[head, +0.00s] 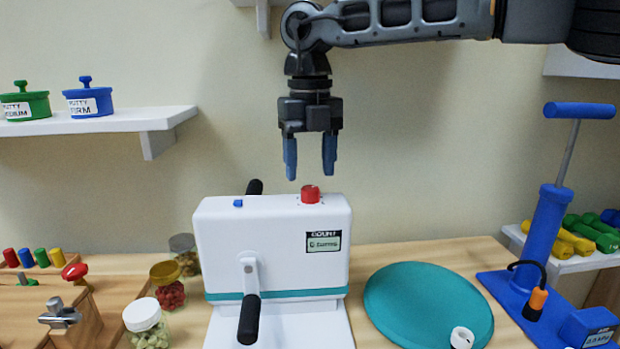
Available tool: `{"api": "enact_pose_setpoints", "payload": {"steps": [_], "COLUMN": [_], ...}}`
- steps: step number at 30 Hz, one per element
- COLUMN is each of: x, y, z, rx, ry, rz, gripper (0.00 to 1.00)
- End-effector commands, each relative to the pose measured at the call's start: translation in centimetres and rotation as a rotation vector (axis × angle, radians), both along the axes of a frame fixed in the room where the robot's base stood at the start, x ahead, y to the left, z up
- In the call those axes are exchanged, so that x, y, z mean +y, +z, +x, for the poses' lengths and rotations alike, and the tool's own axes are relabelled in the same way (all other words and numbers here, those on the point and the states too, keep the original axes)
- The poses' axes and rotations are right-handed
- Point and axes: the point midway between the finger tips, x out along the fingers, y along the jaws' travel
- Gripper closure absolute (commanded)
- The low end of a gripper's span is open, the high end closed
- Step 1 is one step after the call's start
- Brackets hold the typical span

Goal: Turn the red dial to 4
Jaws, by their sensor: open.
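The red dial (310,194) sits on the top face of a white crank machine (272,240), toward its right side. Small marks around the dial are too small to read, so I cannot tell its setting. My gripper (310,172) points straight down above the dial, with its two blue fingers apart and nothing between them. The fingertips are a little above the dial and appear not to touch it.
A small blue button (238,203) and black crank handles (250,318) are on the machine. A teal disc (428,305) and a blue pump (546,230) stand right. Jars (147,323) and a wooden peg block (88,318) stand left. A shelf (110,122) holds putty pots.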

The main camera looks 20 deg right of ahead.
Motion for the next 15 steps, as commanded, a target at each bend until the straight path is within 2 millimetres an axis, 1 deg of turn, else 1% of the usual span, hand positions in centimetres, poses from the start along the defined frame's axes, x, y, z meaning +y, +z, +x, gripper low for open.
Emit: {"api": "enact_pose_setpoints", "payload": {"steps": [1, 6, 10, 15], "x": [0.0, 0.0, 0.0, 0.0], "y": [1.0, 3.2, 4.1, 4.3], "z": [0.1, 0.1, 0.0, 0.0], "rx": [-0.004, -0.002, -0.001, 0.000], "ry": [-0.001, 0.000, 0.000, 0.000], "rz": [0.001, 0.000, 0.000, 0.001], "gripper": [0.40, 0.40, 0.40, 0.40]}}
